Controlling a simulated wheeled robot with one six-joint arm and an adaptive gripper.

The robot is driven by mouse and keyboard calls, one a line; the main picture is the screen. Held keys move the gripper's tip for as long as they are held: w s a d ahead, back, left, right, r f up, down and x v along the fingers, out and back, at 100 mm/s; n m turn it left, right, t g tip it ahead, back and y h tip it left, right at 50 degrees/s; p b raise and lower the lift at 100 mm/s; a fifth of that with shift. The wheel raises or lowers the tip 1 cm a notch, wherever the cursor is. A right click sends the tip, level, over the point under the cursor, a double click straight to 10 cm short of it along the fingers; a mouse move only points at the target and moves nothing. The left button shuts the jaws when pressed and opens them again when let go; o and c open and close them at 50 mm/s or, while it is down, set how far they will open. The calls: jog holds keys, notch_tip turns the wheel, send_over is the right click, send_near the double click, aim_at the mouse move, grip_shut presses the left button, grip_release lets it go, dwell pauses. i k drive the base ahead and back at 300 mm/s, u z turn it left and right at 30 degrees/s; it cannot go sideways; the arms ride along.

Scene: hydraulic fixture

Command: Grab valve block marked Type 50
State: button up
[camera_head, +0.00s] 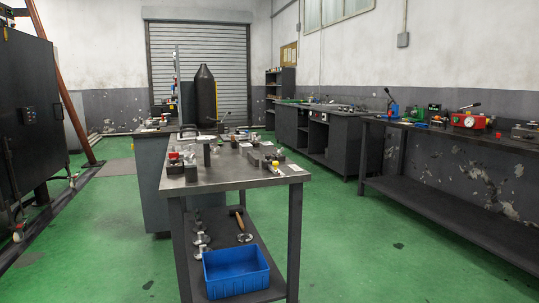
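I cannot pick out a block marked Type 50, as no marking is readable at this distance. Several small metal parts stand on the near table (230,177). Among them are dark grey blocks (253,157) near the table's right side and a red-topped part (173,157) at its left. A yellow-topped part (267,170) stands close to the right edge. On the right bench (437,128) are a green block (418,113) and a red unit with a gauge (469,121). My gripper is not in view.
A blue bin (236,271), a hammer (241,222) and metal flanges lie on the near table's lower shelf. Dark cabinets (340,140) line the right wall. A large dark cabinet (30,115) stands at left. Green floor (365,245) is clear between the table and right bench.

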aim_at(265, 147)
jog(key=z, duration=0.6)
jog(key=i, duration=0.65)
jog(key=z, duration=0.75)
jog(key=i, duration=1.95)
jog(key=u, duration=1.6)
jog(key=i, duration=0.5)
jog(key=u, duration=0.45)
